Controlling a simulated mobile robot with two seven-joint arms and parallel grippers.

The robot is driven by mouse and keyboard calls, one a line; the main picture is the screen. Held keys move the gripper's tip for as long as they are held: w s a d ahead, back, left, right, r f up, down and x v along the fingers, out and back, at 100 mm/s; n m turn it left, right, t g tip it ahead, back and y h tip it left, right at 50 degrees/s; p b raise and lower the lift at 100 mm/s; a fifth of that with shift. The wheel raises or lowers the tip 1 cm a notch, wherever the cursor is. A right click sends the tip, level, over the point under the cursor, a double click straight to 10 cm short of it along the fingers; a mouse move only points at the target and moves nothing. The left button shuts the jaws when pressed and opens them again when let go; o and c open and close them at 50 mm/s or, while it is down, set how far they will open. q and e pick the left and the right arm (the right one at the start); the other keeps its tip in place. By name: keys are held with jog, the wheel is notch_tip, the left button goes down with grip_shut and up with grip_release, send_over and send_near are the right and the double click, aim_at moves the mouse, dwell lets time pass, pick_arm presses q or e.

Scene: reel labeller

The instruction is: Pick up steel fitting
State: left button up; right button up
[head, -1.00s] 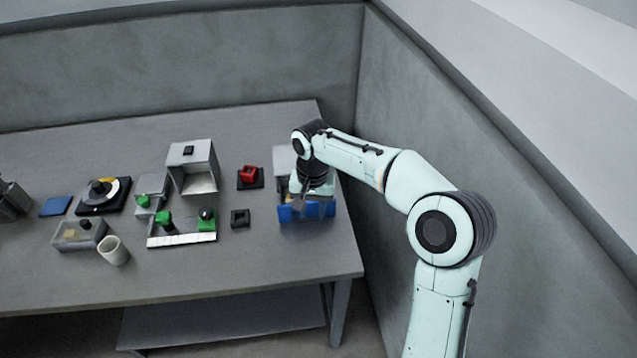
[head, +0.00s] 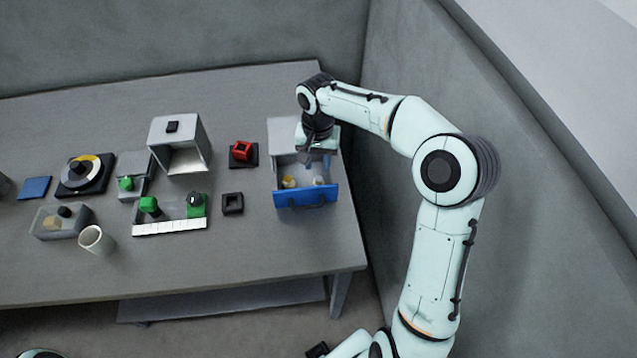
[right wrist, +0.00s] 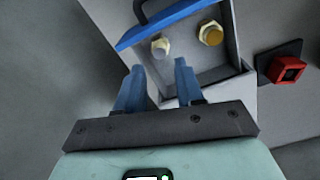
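The steel fitting (right wrist: 160,47) is a silvery hex piece in the open drawer, near its blue front. It also shows in the head view (head: 319,181), in the drawer's right part. A brass fitting (right wrist: 210,33) lies beside it in the drawer, apart from it; it also shows in the head view (head: 289,182). My right gripper (right wrist: 160,66) is open and empty, its two blue fingers pointing toward the steel fitting, which appears between and beyond the tips. In the head view the right gripper (head: 308,155) is over the rear of the drawer. My left gripper is not in view.
The drawer's blue front (head: 306,196) with a dark handle stands pulled out. A red button (head: 242,150) on a black base and a small black square holder (head: 232,204) lie to the left. A cup (head: 96,239) stands further left. The wall is close on the right.

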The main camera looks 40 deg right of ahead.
aim_at(318, 178)
notch_tip(318, 178, down, 8)
jog(key=shift+w+d+f, duration=0.1)
jog(key=shift+d+f, duration=0.05)
dwell(0.3)
grip_shut()
